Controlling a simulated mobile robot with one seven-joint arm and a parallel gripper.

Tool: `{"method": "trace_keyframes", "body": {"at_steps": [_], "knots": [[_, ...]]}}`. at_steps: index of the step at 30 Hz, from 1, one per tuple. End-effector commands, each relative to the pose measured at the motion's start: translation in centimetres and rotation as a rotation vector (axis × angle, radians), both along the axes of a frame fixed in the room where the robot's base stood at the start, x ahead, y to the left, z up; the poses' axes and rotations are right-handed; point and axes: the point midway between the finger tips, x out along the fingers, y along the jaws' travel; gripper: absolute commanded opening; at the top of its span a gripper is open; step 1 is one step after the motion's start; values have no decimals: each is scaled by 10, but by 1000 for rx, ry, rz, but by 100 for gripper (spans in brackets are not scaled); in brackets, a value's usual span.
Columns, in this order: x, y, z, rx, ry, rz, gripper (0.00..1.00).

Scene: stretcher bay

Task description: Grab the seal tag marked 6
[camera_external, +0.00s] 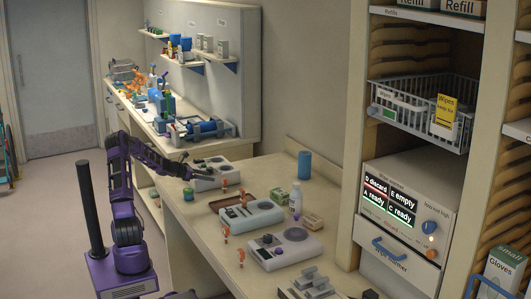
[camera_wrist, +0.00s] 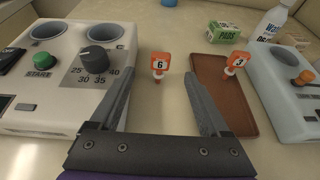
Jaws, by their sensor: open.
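The seal tag marked 6 (camera_wrist: 159,66) is orange with a white label. In the wrist view it stands upright on the counter between the white machine and the brown tray. The tag appears beyond the fingertips, not touched. In the external view my gripper (camera_external: 188,172) is at the near side of that machine.
The white machine (camera_wrist: 60,75) with knob and green button stands close on the left. Another orange tag (camera_wrist: 236,62), its number unclear, is at the brown tray (camera_wrist: 222,100). A second machine (camera_wrist: 290,90) is at right. A green box (camera_wrist: 223,33) and white bottle (camera_wrist: 274,22) stand behind.

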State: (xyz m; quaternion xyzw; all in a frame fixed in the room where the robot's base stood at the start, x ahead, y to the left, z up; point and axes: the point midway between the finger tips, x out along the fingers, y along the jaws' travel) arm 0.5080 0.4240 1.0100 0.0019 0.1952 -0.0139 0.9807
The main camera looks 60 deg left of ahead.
Motion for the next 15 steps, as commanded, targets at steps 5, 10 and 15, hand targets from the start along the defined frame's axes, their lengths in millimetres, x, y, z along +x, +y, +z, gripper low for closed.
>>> {"method": "trace_keyframes", "body": {"at_steps": [5, 10, 15], "knots": [[31, -2, -13, -1, -1, -2, 80], [43, -1, -18, 1, 0, -1, 80], [59, -4, -26, -2, -2, -4, 80]]}}
